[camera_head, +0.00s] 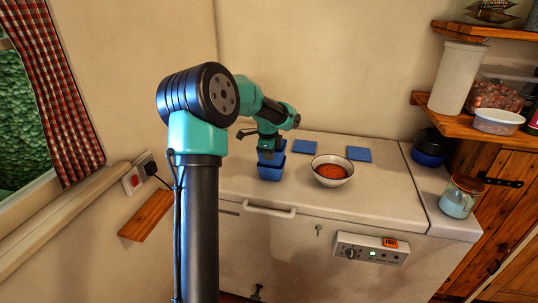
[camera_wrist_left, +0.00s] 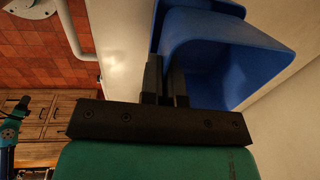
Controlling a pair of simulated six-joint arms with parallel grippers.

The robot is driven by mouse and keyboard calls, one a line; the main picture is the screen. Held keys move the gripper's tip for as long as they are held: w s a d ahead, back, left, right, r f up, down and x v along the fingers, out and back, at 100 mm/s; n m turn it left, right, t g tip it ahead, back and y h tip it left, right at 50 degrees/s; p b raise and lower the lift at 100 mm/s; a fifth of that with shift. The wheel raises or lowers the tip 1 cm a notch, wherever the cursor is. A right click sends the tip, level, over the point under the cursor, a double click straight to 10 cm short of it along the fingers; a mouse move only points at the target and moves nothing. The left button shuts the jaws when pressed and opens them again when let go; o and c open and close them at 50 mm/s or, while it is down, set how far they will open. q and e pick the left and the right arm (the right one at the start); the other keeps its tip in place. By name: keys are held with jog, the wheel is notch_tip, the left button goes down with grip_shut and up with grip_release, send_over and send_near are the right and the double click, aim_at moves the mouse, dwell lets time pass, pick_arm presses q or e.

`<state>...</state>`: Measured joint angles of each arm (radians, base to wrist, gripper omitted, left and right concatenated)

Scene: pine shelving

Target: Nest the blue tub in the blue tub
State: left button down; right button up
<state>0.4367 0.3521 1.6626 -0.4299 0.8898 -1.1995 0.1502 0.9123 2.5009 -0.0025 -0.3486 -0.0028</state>
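Two blue tubs are together on the white chest top. The lower blue tub (camera_head: 270,173) stands upright near the front edge. The upper blue tub (camera_head: 267,158) is directly over it, partly hidden by my left gripper (camera_head: 268,150). In the left wrist view, my gripper's fingers (camera_wrist_left: 166,84) are close together on the rim wall of the nearer blue tub (camera_wrist_left: 215,55). Part of the other tub (camera_wrist_left: 190,4) shows behind it. I cannot tell how deep the upper tub sits in the lower one. My right gripper is not in view.
A bowl of red food (camera_head: 332,171) stands just right of the tubs. Flat blue squares lie behind (camera_head: 305,146) and to the right (camera_head: 359,154). A glass jar (camera_head: 459,197) and a dark blue pot (camera_head: 430,148) stand further right. The white chest top (camera_head: 385,200) is clear at the front right.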

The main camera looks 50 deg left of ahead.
pick_arm(q)
jog(key=c, duration=1.3)
grip_release()
jog(key=r, duration=0.5)
jog(key=s+r, duration=0.1)
jog(key=r, duration=0.5)
jog(key=s+d+r, duration=0.1)
jog(key=r, duration=0.5)
jog(key=shift+d+r, duration=0.1)
jog(key=shift+r, duration=0.05)
jog(key=shift+w, duration=0.1)
